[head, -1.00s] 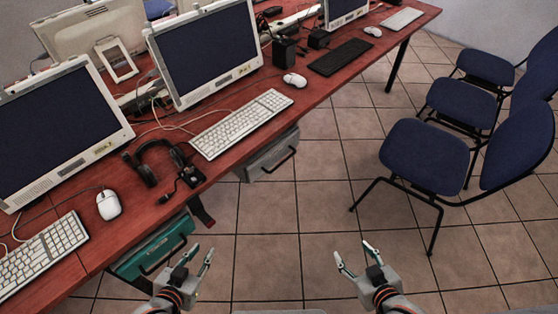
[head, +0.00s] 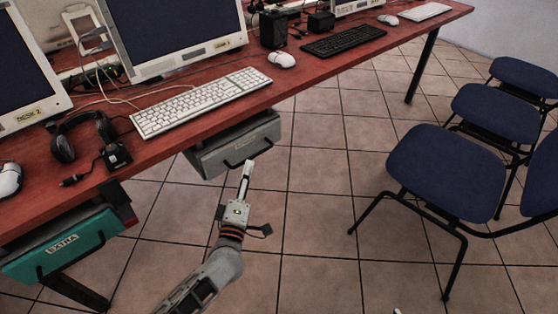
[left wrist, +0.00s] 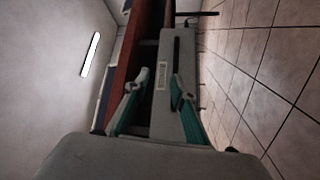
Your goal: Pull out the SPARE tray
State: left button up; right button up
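A grey tray (head: 235,146) with a dark handle hangs under the red table's front edge in the head view. Its label cannot be read there. It also shows in the left wrist view (left wrist: 164,100), with a white label too small to read. My left gripper (head: 249,168) is just in front of this tray, close to its handle. The left wrist view shows its two fingers (left wrist: 158,76) apart with nothing between them; I cannot tell whether they touch the handle. Only a tip of my right gripper (head: 397,311) shows at the bottom edge.
A teal tray (head: 70,245) marked EXTRA hangs under the table at the left. The red table (head: 190,110) carries monitors, keyboards, mice and a headset (head: 82,135). Blue chairs (head: 445,170) stand at the right. The tiled floor (head: 315,190) between is clear.

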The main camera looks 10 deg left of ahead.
aim_at(255, 155)
pick_arm(q)
jog(key=shift+n+y, duration=0.5)
jog(key=shift+n, duration=0.4)
jog(key=w, duration=0.3)
jog(key=w+f+b, duration=0.1)
jog(key=w, duration=0.2)
jog(key=w+f+b, duration=0.1)
jog(key=w, duration=0.2)
jog(key=shift+a, duration=0.25)
pick_arm(e)
jog(key=shift+s+a+f+m, duration=0.1)
jog(key=shift+s+f+m, duration=0.1)
jog(key=shift+f+m, duration=0.1)
pick_arm(q)
grip_shut()
